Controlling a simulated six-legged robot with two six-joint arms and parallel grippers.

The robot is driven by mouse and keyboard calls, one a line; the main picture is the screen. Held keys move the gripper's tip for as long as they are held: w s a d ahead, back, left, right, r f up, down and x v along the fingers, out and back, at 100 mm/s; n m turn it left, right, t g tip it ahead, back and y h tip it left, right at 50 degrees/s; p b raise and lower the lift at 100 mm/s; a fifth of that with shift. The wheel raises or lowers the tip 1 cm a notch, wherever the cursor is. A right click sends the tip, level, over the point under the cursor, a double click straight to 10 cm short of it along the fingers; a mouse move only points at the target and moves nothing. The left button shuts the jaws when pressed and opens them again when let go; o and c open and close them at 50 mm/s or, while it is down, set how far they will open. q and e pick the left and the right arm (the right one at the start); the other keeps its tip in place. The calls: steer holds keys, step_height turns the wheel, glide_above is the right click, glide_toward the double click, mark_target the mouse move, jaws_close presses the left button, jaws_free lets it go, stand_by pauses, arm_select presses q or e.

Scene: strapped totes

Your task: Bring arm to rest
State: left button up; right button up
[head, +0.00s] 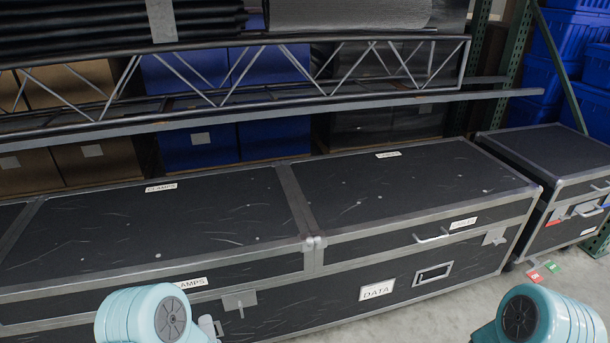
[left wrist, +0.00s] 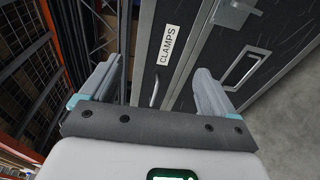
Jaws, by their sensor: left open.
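In the left wrist view my left gripper (left wrist: 158,85) is open, its two grey fingers wide apart with nothing between them. Beyond the fingers is the front of a black case with a white CLAMPS label (left wrist: 168,45) and a metal handle. In the head view only rounded teal parts of my arms show at the bottom left and bottom right. Neither gripper can be made out there, and my right gripper is in no view.
Long black cases with metal edges (head: 400,200) stand in a row, lids down. A smaller black case (head: 550,155) stands at the right, with red (head: 535,277) and green tags by its base. A metal truss (head: 230,90) and shelves are behind. Grey floor shows in front.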

arm_select(q)
steer(key=s+r+m+g+h+p, duration=0.2)
steer(key=r+m+g+h+p, duration=0.15)
steer(key=r+p, duration=0.45)
steer(key=s+r+m+g+h+p, duration=0.2)
steer(key=r+m+g+p, duration=0.15)
steer(key=p, duration=0.75)
steer(key=s+d+f+m+g+h, duration=0.2)
steer(key=s+d+m+g, duration=0.2)
steer(key=s+m, duration=0.3)
steer(key=s+d+f+m+g+h+p, duration=0.1)
steer(key=s+d+m+g+h, duration=0.2)
steer(key=s+m, duration=0.4)
steer(key=shift+s+d+f+g, duration=0.4)
steer(key=shift+s+d+g, duration=0.15)
steer(key=shift+d+g, duration=0.15)
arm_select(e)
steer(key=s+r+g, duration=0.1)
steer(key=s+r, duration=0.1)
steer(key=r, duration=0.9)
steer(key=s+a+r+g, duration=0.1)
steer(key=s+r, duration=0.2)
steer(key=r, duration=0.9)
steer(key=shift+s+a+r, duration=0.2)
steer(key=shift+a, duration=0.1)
arm_select(q)
steer(key=shift+h, duration=0.25)
steer(key=shift+c, duration=0.3)
